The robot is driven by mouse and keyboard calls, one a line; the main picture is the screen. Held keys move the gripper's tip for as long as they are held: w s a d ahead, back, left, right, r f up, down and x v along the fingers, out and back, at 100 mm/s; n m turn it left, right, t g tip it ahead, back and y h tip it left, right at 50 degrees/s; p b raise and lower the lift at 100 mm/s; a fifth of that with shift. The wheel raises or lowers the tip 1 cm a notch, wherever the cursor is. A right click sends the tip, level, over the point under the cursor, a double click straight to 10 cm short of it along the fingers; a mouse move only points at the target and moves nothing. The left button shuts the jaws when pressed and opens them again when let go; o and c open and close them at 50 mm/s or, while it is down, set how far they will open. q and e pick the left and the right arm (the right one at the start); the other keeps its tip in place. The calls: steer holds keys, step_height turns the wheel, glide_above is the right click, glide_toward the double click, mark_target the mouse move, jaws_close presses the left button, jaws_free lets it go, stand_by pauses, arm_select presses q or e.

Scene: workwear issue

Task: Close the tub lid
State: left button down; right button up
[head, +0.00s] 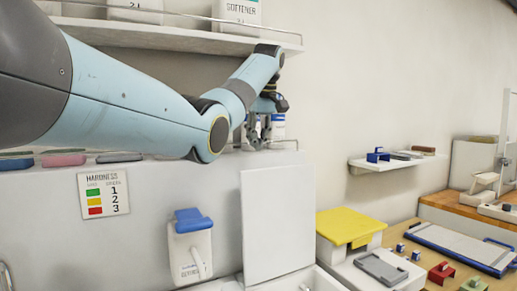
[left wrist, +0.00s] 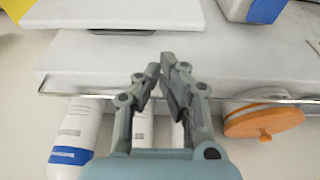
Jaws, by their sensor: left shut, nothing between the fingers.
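The tub lid (head: 278,225) is a plain white panel standing upright at the back of a white tub (head: 318,280), so the tub is open. Only part of the tub shows at the bottom edge of the head view. My left gripper (head: 259,140) is above the lid's top edge, apart from it, close to the wall ledge. In the left wrist view its fingers (left wrist: 164,66) are shut and empty. A white panel (left wrist: 110,14) at the top of that view seems to be the lid. My right gripper is out of view.
A white jug with a blue top (head: 188,240) stands left of the lid. A yellow-lidded box (head: 350,226) stands to its right. A shelf (head: 170,38) with a rail is above my left arm. Bottles (left wrist: 75,140) and an orange-lidded item (left wrist: 262,121) are near the gripper.

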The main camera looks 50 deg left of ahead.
mark_target(255, 162)
arm_select(q)
steer(key=b+x, duration=0.4)
steer(key=x, duration=0.1)
steer(key=shift+b, duration=0.3)
steer(key=shift+a+f+p, duration=0.1)
steer(key=shift+f+p, duration=0.15)
steer(key=shift+p, duration=0.25)
steer(key=shift+w+a+f, duration=0.15)
steer(key=shift+a+f, duration=0.1)
steer(key=shift+f, duration=0.3)
steer(key=shift+d, duration=0.1)
steer(key=shift+f, duration=0.1)
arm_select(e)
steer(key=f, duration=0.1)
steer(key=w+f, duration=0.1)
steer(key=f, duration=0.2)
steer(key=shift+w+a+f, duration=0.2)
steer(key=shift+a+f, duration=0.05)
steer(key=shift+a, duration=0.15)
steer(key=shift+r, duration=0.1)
